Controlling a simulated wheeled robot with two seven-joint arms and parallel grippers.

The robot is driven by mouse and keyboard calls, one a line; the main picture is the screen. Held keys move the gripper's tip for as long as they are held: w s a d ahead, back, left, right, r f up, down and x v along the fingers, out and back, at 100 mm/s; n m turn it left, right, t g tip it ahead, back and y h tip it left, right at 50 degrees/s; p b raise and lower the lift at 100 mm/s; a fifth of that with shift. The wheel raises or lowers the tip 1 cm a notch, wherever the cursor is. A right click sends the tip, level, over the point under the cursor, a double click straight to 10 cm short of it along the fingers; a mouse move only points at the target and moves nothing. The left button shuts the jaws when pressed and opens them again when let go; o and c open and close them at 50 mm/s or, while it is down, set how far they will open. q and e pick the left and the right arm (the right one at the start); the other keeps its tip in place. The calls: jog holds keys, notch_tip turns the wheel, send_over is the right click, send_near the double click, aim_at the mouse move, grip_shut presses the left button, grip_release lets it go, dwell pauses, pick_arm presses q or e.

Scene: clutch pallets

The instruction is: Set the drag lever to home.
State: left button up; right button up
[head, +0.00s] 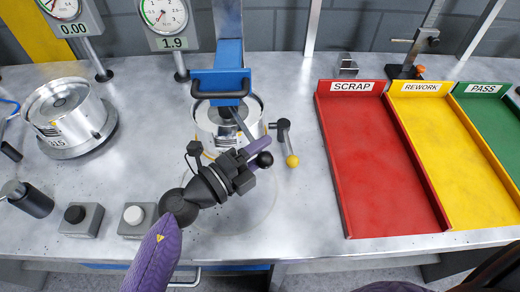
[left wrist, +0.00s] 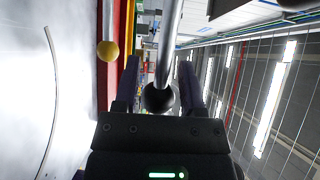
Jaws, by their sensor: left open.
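A lever with a metal rod and a black ball knob (head: 264,159) reaches forward from the blue press (head: 229,80). In the left wrist view the knob (left wrist: 160,98) lies between my two fingers, with space on both sides. My left gripper (head: 256,153) is open around it; the purple fingers point to the right. A second, shorter lever with a yellow ball (head: 292,161) hangs from a black pivot (head: 283,126) just to the right; its yellow ball (left wrist: 108,51) also shows in the left wrist view. No label shows which one is the drag lever. My right gripper is out of view.
A metal clutch drum (head: 210,128) sits under the press. Another drum (head: 67,112) stands at left, with black (head: 80,219) and white (head: 137,220) push buttons in front. Red scrap (head: 375,160) and yellow rework (head: 445,135) trays lie right.

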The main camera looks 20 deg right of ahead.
pick_arm(q)
grip_shut()
jog(key=shift+f, duration=0.2)
dwell(1.1)
